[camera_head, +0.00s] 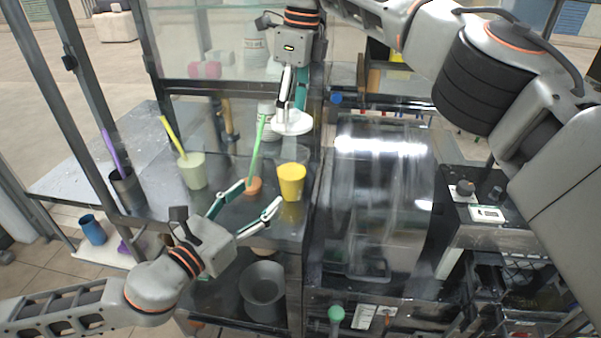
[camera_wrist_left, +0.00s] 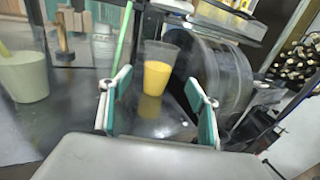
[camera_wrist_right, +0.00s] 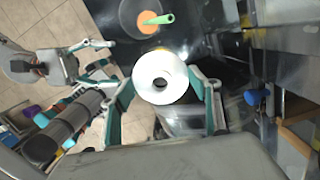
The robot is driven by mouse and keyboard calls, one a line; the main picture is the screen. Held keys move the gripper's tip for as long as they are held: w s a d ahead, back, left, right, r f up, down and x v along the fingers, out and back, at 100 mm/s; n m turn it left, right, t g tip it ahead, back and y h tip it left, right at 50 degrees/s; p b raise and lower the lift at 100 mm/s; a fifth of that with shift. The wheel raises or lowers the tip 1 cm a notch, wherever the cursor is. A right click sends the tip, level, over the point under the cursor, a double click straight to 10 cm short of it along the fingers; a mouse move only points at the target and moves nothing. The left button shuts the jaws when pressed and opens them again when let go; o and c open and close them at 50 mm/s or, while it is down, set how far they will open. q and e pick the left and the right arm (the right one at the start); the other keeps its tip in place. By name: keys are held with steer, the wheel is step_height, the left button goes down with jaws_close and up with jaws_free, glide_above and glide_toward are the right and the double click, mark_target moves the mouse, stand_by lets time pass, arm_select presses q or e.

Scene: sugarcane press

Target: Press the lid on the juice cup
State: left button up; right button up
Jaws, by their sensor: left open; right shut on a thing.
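The juice cup (camera_head: 292,183) stands on the dark counter, clear with yellow juice inside. It also shows in the left wrist view (camera_wrist_left: 157,76), upright, beyond and between my left fingertips. My left gripper (camera_head: 259,195) is open in front of the cup, its fingers apart and not visibly touching it. My right gripper (camera_head: 291,100) points down and is shut on the white round lid (camera_head: 291,123). The lid is above the cup, apart from it in the head view. In the right wrist view the lid (camera_wrist_right: 160,78) sits between the fingers and hides what lies below.
A cup with a green straw (camera_head: 254,186) stands just left of the juice cup. A pale green cup (camera_head: 192,171) with a yellow straw is farther left. The metal press drum (camera_head: 382,200) is close on the right. A grey bucket (camera_head: 263,288) sits below the counter.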

mark_target(283, 173)
arm_select(q)
steer(key=shift+s+a, duration=0.15)
arm_select(e)
steer(key=shift+s+a+r, duration=0.1)
steer(key=shift+s+a, duration=0.05)
arm_select(q)
steer(key=x, duration=1.2)
steer(key=c, duration=1.4)
arm_select(e)
steer(key=shift+f, duration=2.55)
steer(key=shift+f, duration=0.1)
steer(key=shift+f, duration=0.8)
steer(key=shift+f, duration=0.7)
